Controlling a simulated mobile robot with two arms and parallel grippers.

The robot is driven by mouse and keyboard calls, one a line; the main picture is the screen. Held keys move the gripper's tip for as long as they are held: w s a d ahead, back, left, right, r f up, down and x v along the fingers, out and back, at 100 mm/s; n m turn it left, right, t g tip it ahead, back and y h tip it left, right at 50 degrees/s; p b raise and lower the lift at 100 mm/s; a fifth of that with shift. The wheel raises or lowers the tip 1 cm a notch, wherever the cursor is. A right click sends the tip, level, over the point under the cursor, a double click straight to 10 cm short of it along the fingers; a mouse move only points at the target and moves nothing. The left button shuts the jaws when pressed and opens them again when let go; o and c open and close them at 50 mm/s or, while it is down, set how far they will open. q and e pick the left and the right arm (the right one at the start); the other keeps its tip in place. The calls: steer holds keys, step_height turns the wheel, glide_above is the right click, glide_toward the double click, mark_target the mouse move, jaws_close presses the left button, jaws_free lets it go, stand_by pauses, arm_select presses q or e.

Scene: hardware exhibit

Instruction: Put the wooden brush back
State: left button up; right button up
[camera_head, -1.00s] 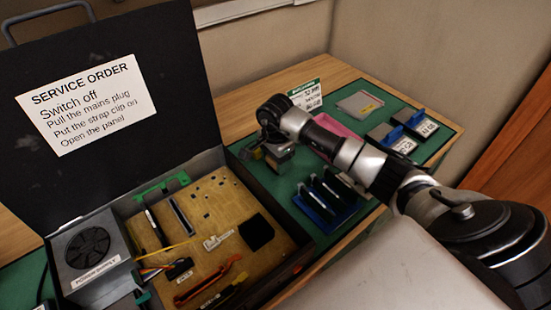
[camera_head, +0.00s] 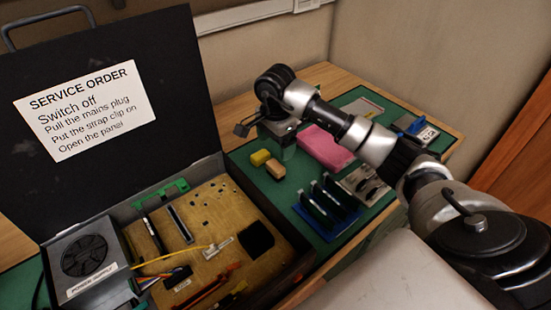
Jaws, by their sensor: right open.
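A small tan, wood-coloured block (camera_head: 275,169), which looks like the wooden brush, lies on the green mat (camera_head: 287,194) just right of the open case. A small yellow block (camera_head: 260,157) lies at its upper left, close to it; I cannot tell whether they touch. My right gripper (camera_head: 252,129) is open and empty above and behind both blocks, near the case lid's right edge. It is apart from them. My left gripper is not in view.
The open black case (camera_head: 298,243) with its board and power supply (camera_head: 85,255) fills the left. A pink pad (camera_head: 326,147), a blue rack (camera_head: 326,208) and several parts occupy the mat. My right arm crosses above its right side.

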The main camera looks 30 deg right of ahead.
steer(key=shift+r, duration=1.65)
